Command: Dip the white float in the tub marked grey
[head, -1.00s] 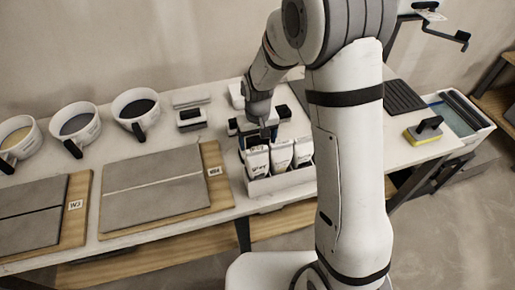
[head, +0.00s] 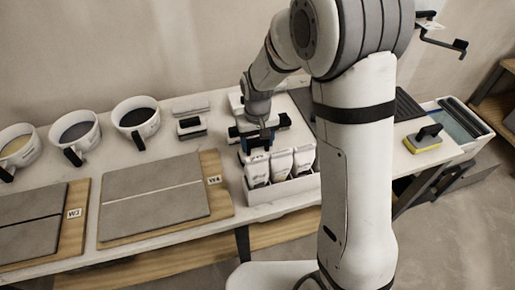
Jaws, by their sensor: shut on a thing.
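My gripper (head: 258,138) is above the left end of a white box of bags, in the middle of the bench. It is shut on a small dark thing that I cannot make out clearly. A white float with a dark handle (head: 191,127) lies on the bench left of my gripper. Three white tubs with dark handles stand at the back left: one with cream contents (head: 18,148), one with dark grey (head: 76,134) and one with near-black (head: 136,116). Their markings are too small to read.
The white box (head: 285,201) holds white bags (head: 257,170) at the bench's front edge. Grey tiles on wooden boards (head: 215,182) lie left of it. A yellow-based float (head: 424,139) and a water tray (head: 458,122) are at the right.

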